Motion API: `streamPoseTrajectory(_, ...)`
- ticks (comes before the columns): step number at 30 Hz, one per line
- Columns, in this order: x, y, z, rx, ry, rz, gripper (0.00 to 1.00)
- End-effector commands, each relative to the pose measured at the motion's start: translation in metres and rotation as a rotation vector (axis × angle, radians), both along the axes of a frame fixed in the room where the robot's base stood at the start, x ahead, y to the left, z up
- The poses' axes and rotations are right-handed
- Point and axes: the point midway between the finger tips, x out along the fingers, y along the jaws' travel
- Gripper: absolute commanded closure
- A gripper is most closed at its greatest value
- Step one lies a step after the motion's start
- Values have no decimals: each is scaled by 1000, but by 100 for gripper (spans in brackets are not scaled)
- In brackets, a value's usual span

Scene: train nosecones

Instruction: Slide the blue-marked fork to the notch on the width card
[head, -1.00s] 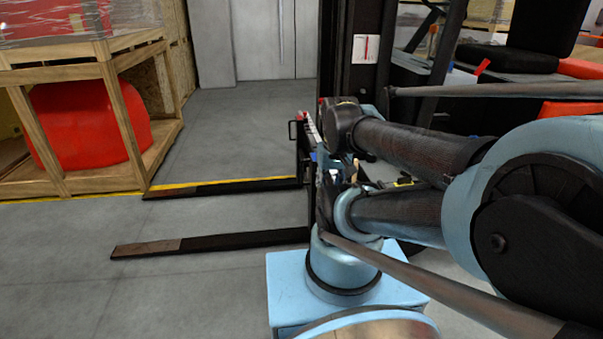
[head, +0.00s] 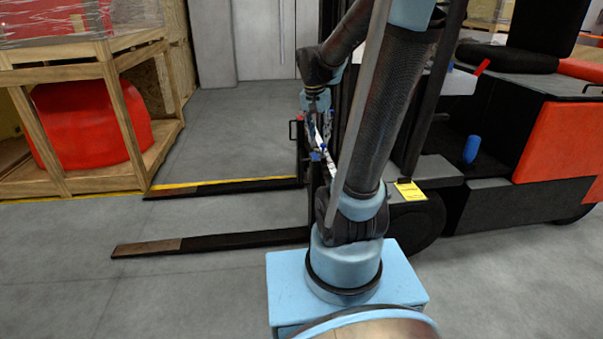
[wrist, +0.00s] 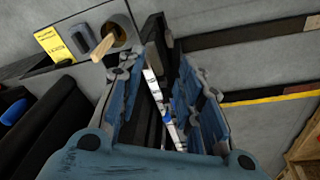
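Two dark forks reach left from the forklift carriage, a near fork (head: 210,242) and a far fork (head: 225,187). A white width card (head: 323,150) runs along the carriage, with small blue spots near it. I cannot make out the notch or which fork has the blue mark. My gripper (head: 316,108) points down over the carriage, partly blended with it. In the wrist view my gripper (wrist: 165,110) has its fingers apart. The white card (wrist: 152,85) and a blue spot (wrist: 167,113) show in the gap, with nothing visibly gripped.
The forklift body (head: 480,135) stands right, with a yellow label (head: 409,191) and blue cylinder (head: 471,149). A wooden handle (wrist: 103,46) shows in the wrist view. A wooden crate (head: 115,105) holding a red dome (head: 90,125) stands left. Floor around the forks is clear.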

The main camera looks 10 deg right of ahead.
Motion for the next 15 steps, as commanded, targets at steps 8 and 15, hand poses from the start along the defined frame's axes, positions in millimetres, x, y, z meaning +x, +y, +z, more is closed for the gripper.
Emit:
streamPoseTrajectory(8, 81, 8, -6, -25, -12, -170, 67)
streamPoseTrajectory(15, 147, 18, -26, -50, -31, -316, 67)
